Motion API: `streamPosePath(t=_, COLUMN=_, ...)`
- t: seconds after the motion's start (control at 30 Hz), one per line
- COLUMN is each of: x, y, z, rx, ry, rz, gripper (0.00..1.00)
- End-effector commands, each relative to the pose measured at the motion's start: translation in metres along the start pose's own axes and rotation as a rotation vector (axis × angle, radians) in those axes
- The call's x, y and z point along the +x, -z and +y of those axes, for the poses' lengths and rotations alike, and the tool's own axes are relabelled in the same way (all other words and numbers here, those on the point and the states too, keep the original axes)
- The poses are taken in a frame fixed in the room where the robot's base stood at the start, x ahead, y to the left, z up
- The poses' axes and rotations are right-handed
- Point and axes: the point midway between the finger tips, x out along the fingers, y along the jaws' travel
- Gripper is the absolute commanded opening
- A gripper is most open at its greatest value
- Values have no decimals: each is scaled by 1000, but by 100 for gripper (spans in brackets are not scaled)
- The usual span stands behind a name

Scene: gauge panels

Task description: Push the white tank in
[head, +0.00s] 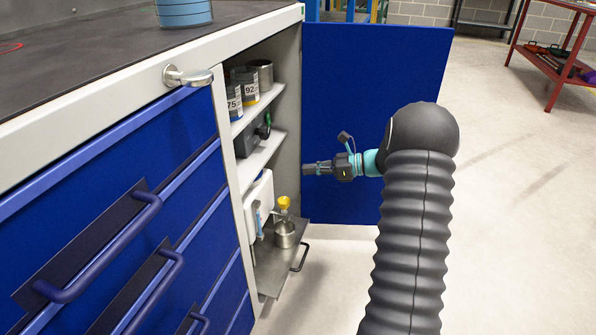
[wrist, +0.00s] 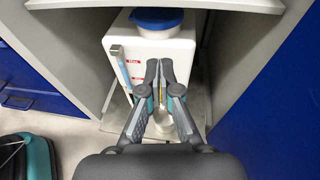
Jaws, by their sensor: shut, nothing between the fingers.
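The white tank (head: 264,191) stands low in the open cabinet, on a grey pull-out tray (head: 268,275), below the middle shelf. In the wrist view the tank (wrist: 185,50) shows its front, a blue lid (wrist: 157,18) and a level tube (wrist: 121,69) with red marks on the left. A tap with a yellow top (head: 284,202) is at its front, above a metal cup (head: 285,234). My gripper (head: 308,169) is shut and empty outside the opening, apart from the tank. In the wrist view its fingertips (wrist: 160,66) overlap the tank's front and partly hide the tap.
Cans (head: 250,85) and a dark device (head: 250,137) sit on the shelves above. The blue cabinet door (head: 345,75) is open behind my gripper. Blue drawers with handles (head: 105,250) are at left.

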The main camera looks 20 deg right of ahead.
Motion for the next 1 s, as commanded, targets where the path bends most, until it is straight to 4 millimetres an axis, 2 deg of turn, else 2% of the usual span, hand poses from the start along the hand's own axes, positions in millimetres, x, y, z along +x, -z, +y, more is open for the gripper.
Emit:
streamPosePath(t=0.4, x=78, y=1, z=1, rx=-2, ry=-4, rz=3, gripper=0)
streamPosePath(t=0.6, x=108, y=1, z=1, rx=-3, ry=-3, rz=2, gripper=0)
streamPosePath(t=0.8, x=122, y=0, z=1, rx=-2, ry=-1, rz=3, gripper=0)
streamPosePath(t=1.0, x=125, y=0, z=1, rx=-2, ry=-1, rz=3, gripper=0)
